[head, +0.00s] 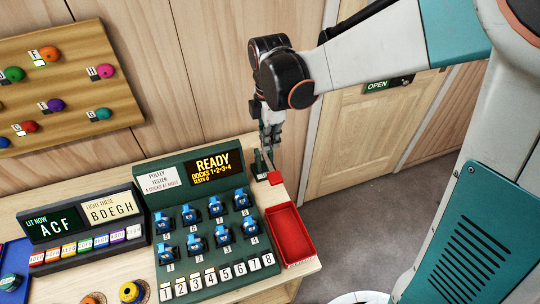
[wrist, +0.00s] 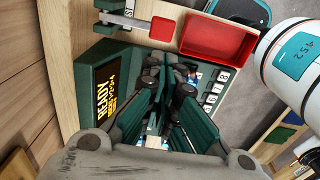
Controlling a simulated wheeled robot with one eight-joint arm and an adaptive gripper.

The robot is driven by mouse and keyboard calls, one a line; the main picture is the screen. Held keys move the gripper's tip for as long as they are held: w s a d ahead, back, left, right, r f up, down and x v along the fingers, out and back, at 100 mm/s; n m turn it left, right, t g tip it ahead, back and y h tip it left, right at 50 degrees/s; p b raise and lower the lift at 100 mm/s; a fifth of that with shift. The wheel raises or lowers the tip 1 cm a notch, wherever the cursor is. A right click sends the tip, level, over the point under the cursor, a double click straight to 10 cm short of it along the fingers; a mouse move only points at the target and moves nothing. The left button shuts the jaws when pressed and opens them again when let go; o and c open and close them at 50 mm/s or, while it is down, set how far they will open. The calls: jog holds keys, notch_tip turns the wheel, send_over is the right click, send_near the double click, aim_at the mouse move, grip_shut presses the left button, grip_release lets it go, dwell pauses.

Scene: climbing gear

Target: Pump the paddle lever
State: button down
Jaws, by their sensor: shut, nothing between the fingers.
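The paddle lever has a red paddle (head: 275,177) on a thin metal arm with a dark base, at the back right corner of the counter. In the wrist view the red paddle (wrist: 162,29) and its metal arm show at the top, clear of the fingers. My gripper (head: 268,148) points down just behind and above the lever in the head view and partly hides its base. In the wrist view my gripper (wrist: 168,68) is shut and empty, apart from the paddle in the picture. I cannot tell the exact height gap.
A green pulley tester (head: 196,178) reading READY stands left of the lever, with several blue pulleys on its docks. A red tray (head: 290,235) lies in front of the paddle. A sign box (head: 82,229) stands further left. Open floor lies right of the counter.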

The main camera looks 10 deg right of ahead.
aim_at(271, 180)
notch_tip(271, 180, down, 14)
jog(key=b, duration=0.3)
dwell(0.5)
jog(key=f+t+b, duration=0.1)
jog(key=f+b, duration=0.1)
jog(key=s+f+t+b, duration=0.1)
jog(key=b, duration=0.2)
jog(key=shift+f+t+y, duration=0.3)
jog(key=shift+f+t, duration=0.1)
jog(key=shift+f+b, duration=0.9)
jog(key=shift+r, duration=0.1)
